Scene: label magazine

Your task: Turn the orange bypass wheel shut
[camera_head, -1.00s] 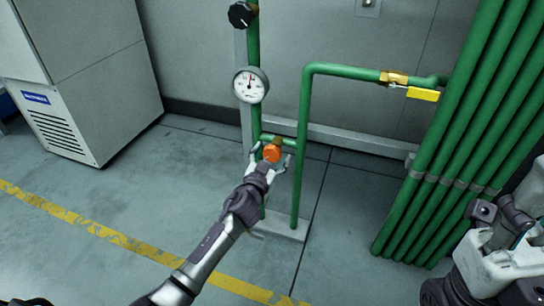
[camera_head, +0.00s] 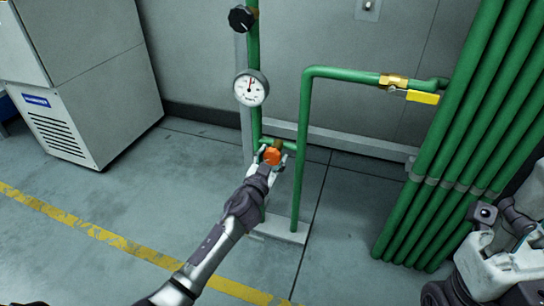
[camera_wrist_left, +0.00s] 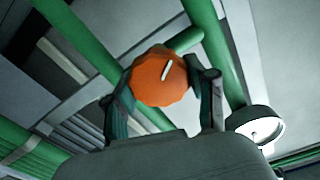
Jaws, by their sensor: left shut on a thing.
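The orange bypass wheel (camera_head: 272,156) sits low on the green pipework, on the short cross pipe between two upright pipes. My left gripper (camera_head: 271,160) is at the wheel, with one finger on either side of it. In the left wrist view the orange wheel (camera_wrist_left: 160,78) fills the space between the two dark fingers (camera_wrist_left: 163,100), and the gripper is shut on it. A white line on the wheel's face tilts up to the right in that view. The palm hides what lies below the wheel there. My right arm shows at the lower right of the head view, its gripper out of sight.
A round pressure gauge (camera_head: 251,88) and a black knob (camera_head: 241,18) are above the wheel. A yellow-handled valve (camera_head: 422,97) is on the right pipe, beside thick green pipes (camera_head: 445,160). A grey cabinet (camera_head: 85,70) stands left. The floor between is clear.

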